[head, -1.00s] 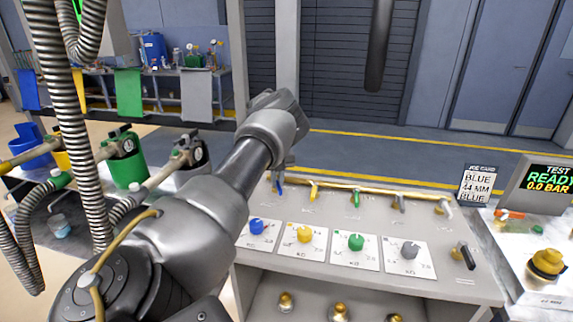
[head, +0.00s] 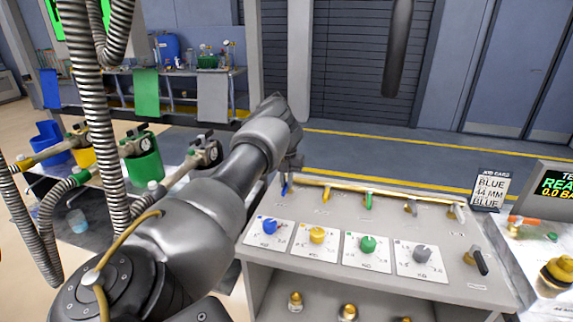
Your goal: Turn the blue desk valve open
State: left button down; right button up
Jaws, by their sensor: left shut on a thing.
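The blue desk valve (head: 284,188) is at the far left of a row of coloured valves along the brass pipe at the back of the desk. Only a short piece of its blue handle shows. My left gripper (head: 291,168) comes down over it from above and is shut on the blue valve. My own wrist hides most of the jaws and the valve's upper part. How far the handle is turned cannot be told. My right gripper is not in view.
A yellow valve (head: 324,194) and a green valve (head: 368,200) stand right of the blue one. Blue (head: 269,226), yellow (head: 317,235), green (head: 367,244) and grey (head: 420,254) knobs sit in front. A job card (head: 490,188) stands at right.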

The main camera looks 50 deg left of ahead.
aim_at(286, 184)
pick_arm(q)
jog(key=shift+a+r, duration=0.1)
jog(key=c, duration=1.5)
grip_release()
jog(key=shift+o, duration=0.2)
notch_tip(286, 184, up, 11)
